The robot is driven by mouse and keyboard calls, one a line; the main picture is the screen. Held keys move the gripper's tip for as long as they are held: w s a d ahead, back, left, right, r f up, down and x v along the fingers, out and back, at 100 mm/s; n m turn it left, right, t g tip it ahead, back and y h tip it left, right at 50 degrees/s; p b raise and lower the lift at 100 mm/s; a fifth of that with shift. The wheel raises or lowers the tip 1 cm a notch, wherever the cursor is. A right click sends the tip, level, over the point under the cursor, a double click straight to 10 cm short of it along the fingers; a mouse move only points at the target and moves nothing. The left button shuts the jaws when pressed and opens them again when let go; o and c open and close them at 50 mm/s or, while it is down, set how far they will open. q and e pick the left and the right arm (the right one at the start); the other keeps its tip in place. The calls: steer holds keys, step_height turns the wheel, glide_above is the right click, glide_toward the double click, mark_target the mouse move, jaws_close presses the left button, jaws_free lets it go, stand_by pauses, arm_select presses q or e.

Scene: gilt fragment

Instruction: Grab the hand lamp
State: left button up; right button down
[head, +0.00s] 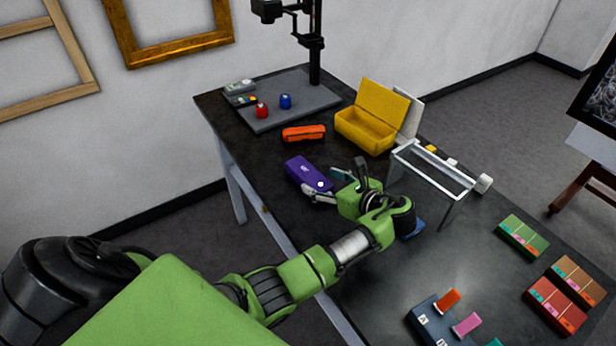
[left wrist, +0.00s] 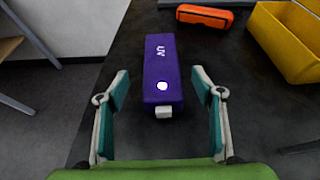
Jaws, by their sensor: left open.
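The hand lamp is a purple block marked UV with a small white round spot (head: 303,172); it lies on the dark table. In the left wrist view the lamp (left wrist: 162,60) points away from me, with a small white piece at its near end. My left gripper (head: 324,187) is open at the lamp's near end. In the left wrist view its two teal-padded fingers (left wrist: 160,76) stand on either side of the lamp, with a gap on each side. I cannot tell how high the fingers are above the table. My right gripper is not in view.
An orange case (head: 304,133) lies beyond the lamp, and an open yellow box (head: 366,131) stands right of it. A clear-topped stand (head: 432,167) is right of my gripper. A grey board (head: 290,98) with small jars is at the back. The table edge runs along the left.

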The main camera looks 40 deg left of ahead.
mark_target(314, 179)
arm_select(q)
steer(key=p+x, duration=0.1)
steer(key=x, duration=0.4)
steer(key=shift+w+a+f, duration=0.15)
steer(key=shift+a+f, duration=0.05)
steer(key=shift+f, duration=0.1)
steer(key=shift+w+a+f, duration=0.15)
steer(key=shift+a, duration=0.15)
steer(key=shift+d, duration=0.1)
steer(key=shift+c, duration=0.7)
steer(key=c, duration=1.3)
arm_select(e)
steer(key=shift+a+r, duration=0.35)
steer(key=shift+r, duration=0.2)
